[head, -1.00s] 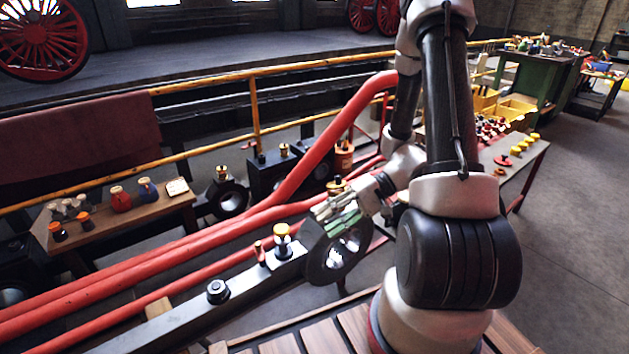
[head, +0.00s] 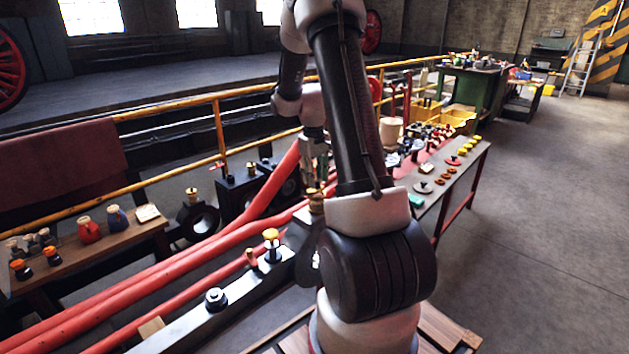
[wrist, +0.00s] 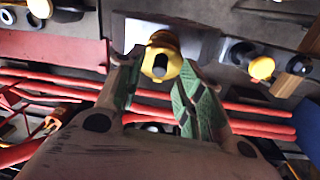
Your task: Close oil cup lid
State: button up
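A brass oil cup (head: 317,204) stands on the dark rod end to the left of my arm in the head view. In the wrist view the brass cup (wrist: 162,58) lies just beyond my fingertips, with a dark round spot in its middle. I cannot tell how its lid stands. My gripper (head: 317,160) points down close above the cup in the head view. In the wrist view my gripper (wrist: 155,64) is open, its green-padded fingers apart on either side of the cup. I see nothing held. Whether the fingers touch the cup is unclear.
A yellow-topped cup (head: 270,236) and a dark nut (head: 216,299) sit on the grey rod. Thick red rods (head: 190,262) run beside it. A yellow railing (head: 219,125) stands behind. A side bench (head: 465,165) holds many small parts. Open floor (head: 540,220) lies at right.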

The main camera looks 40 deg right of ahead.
aim_at(320, 188)
jog(key=shift+d+f, duration=0.1)
jog(key=shift+f, duration=0.7)
grip_shut()
jog(key=shift+s+d+f+t, duration=0.1)
jog(key=shift+s+f+t, duration=0.15)
jog(key=shift+s+t, duration=0.45)
jog(key=shift+s+f+t+y, duration=0.15)
jog(key=shift+f+t, duration=0.15)
jog(key=shift+t, duration=0.45)
jog(key=shift+s+f+t+y, duration=0.15)
jog(key=shift+f+t, duration=0.15)
jog(key=shift+t, duration=0.45)
grip_release()
